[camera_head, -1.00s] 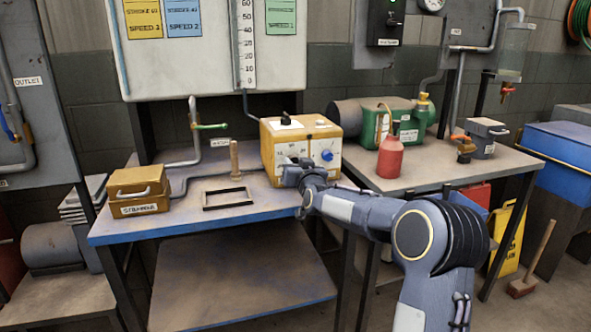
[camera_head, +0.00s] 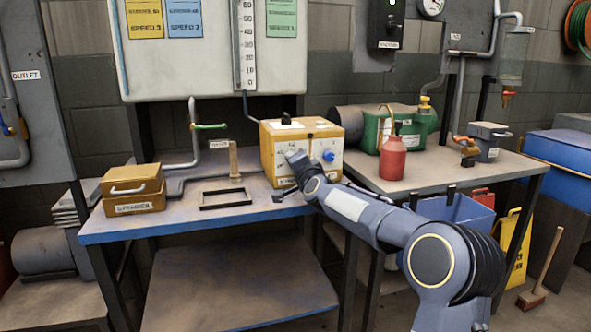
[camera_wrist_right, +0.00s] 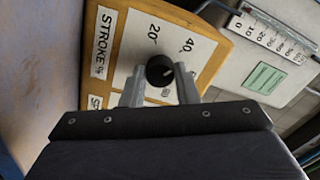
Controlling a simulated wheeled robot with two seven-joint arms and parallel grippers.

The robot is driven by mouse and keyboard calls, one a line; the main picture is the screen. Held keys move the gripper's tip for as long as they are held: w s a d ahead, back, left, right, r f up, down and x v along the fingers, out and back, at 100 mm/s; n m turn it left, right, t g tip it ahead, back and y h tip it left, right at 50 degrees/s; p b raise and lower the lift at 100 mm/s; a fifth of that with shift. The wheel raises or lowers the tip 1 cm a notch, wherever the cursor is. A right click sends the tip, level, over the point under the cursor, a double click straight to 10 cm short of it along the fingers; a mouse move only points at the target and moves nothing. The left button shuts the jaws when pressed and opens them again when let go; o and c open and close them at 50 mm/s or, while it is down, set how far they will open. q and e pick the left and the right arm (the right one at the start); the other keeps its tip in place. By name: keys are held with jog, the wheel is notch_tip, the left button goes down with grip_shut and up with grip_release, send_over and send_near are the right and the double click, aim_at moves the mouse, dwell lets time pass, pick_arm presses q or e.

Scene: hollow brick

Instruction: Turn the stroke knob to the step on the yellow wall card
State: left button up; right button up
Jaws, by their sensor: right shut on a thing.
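The yellow pump box (camera_head: 267,152) stands on the bench, with white dial panels on its front. In the right wrist view the black stroke knob (camera_wrist_right: 160,70) sits on a panel beside the "STROKE %" label (camera_wrist_right: 104,42); 20 and 40 marks are visible. My right gripper (camera_wrist_right: 160,84) has its two fingers on either side of the knob, shut on it. In the head view the gripper (camera_head: 294,158) covers the knob. The yellow wall card (camera_head: 145,18) hangs at top left; its lower line reads SPEED 3, and its stroke line is too blurred to read surely.
A blue knob (camera_head: 328,156) is on the right of the box front. A wooden peg (camera_head: 233,160), a black frame (camera_head: 226,206) and a yellow-brown case (camera_head: 133,190) stand left. A red bottle (camera_head: 392,160) stands on the right table.

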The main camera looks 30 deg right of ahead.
jog(key=m+b, duration=0.1)
jog(key=m, duration=0.4)
jog(key=shift+m+b, duration=0.3)
jog(key=shift+m, duration=0.1)
jog(key=m+b, duration=0.1)
jog(key=m, duration=0.3)
jog(key=shift+m, duration=0.7)
jog(key=o, duration=1)
jog(key=shift+s, duration=0.1)
jog(key=b+v, duration=0.2)
jog(key=v, duration=0.5)
jog(key=shift+s, duration=0.35)
jog(key=shift+a, duration=0.15)
